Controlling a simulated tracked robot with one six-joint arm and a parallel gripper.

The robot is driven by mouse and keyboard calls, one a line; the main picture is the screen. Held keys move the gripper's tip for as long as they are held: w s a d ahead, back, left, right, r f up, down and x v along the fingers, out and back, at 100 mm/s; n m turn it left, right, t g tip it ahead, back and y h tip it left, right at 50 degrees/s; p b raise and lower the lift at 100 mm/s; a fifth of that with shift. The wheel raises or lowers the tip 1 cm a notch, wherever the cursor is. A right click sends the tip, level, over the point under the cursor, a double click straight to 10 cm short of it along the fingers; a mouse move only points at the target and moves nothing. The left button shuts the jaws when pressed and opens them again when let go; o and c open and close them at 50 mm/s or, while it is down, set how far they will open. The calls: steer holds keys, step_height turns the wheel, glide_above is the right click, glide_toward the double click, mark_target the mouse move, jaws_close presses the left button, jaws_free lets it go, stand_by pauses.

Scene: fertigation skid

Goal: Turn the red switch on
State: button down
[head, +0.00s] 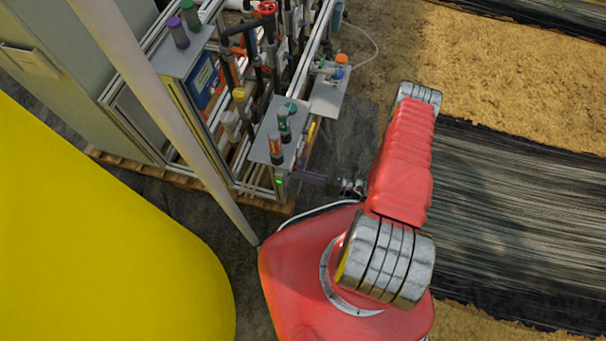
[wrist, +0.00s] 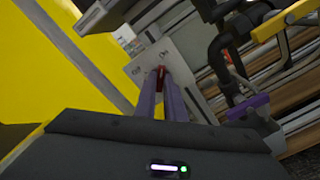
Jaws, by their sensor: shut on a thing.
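The red switch (wrist: 160,72) shows as a small red piece on a light grey panel (wrist: 183,75) in the wrist view. My gripper (wrist: 161,82) has its two purple fingers on either side of the switch, shut on it, with the tips at the panel. In the head view my gripper (head: 298,176) reaches left to the skid's near corner post, beside a small green light (head: 279,182). The switch cannot be made out there. Its exact angle is mostly hidden between the fingers.
The skid's frame holds pipes and valves, with a shelf (head: 262,146) of capped bottles just above my gripper. A large yellow tank (head: 95,235) stands at the left. A pale slanted pole (head: 165,95) crosses in front. Dark ground is open right of the skid.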

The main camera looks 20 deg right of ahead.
steer(key=shift+s+a, duration=0.1)
steer(key=shift+a, duration=0.05)
stand_by(0.3)
steer(key=c, duration=1.8)
jaws_free()
steer(key=shift+c, duration=0.2)
steer(key=shift+d, duration=0.25)
steer(key=v, duration=1.3)
steer(key=shift+d, duration=0.2)
steer(key=shift+s+f, duration=0.1)
steer(key=shift+s, duration=0.05)
